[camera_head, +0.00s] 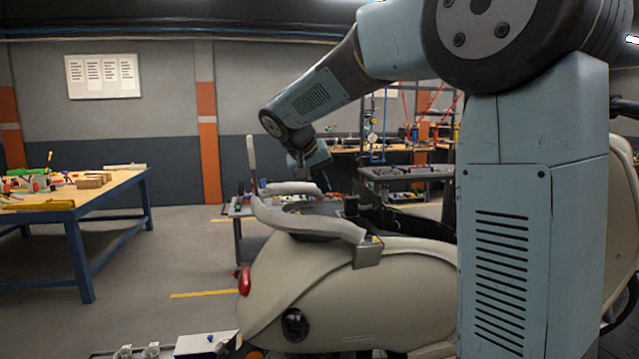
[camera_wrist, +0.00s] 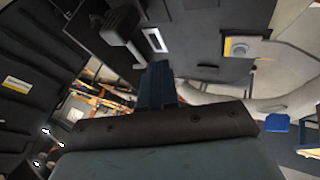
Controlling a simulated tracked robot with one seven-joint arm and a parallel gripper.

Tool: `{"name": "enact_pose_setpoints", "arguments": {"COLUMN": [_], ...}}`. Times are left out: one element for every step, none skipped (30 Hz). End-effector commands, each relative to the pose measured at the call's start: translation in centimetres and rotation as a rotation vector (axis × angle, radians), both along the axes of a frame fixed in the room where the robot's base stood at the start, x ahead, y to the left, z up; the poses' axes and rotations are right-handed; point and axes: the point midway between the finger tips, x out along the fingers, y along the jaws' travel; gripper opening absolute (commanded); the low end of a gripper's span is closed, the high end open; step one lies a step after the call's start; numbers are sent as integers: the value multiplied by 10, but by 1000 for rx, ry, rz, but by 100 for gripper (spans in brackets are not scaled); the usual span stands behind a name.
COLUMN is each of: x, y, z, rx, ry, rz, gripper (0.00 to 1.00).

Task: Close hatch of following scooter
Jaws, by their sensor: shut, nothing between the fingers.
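The cream scooter (camera_head: 340,290) stands with its red tail light at the left, partly hidden behind my arm in the head view. Its open top shows a dark cavity (camera_head: 385,215) with a pale rack-like frame (camera_head: 300,222) behind it. In the wrist view a black panel (camera_wrist: 35,65) with a yellow label lies at the left, and a dark surface with a white-edged rectangle (camera_wrist: 155,40) lies at the top. I cannot tell for certain which is the hatch. My gripper (camera_wrist: 158,82) is shut and empty; its fingertips (camera_head: 333,185) are hardly visible behind the scooter's top.
A blue-legged workbench (camera_head: 105,195) with tools and boxes stands at the left. More benches (camera_head: 410,172) with tools stand behind the scooter. A white box (camera_head: 205,345) lies low in front of the scooter's rear. The floor between bench and scooter is clear.

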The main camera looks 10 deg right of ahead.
Motion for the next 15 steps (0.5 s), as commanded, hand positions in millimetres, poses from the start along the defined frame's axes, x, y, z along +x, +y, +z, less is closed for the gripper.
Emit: {"name": "enact_pose_setpoints", "arguments": {"x": [3,5,8,10,12,14,16,18,21,23,25,26,25,25,25], "y": [-4,-7,-11,-13,-15,-18,-21,-23,-27,-29,-31,-36,-41,-46,-51], "z": [-9,-13,-18,-22,-27,-33,-37,-41,-47,-51,-55,-58,-56,-56,-56], "rx": [-1,-2,-1,-1,-2,-1,-1,-1,-1,-1,-1,-1,1,1,1], "ry": [3,3,2,2,3,3,4,4,2,3,2,2,0,-1,-1], "rz": [-1,-1,0,0,-1,0,0,0,0,-1,0,-1,-2,-3,-3], "gripper": [0,0,0,0,0,0,0,0,0,0,0,0,0,0,0]}}
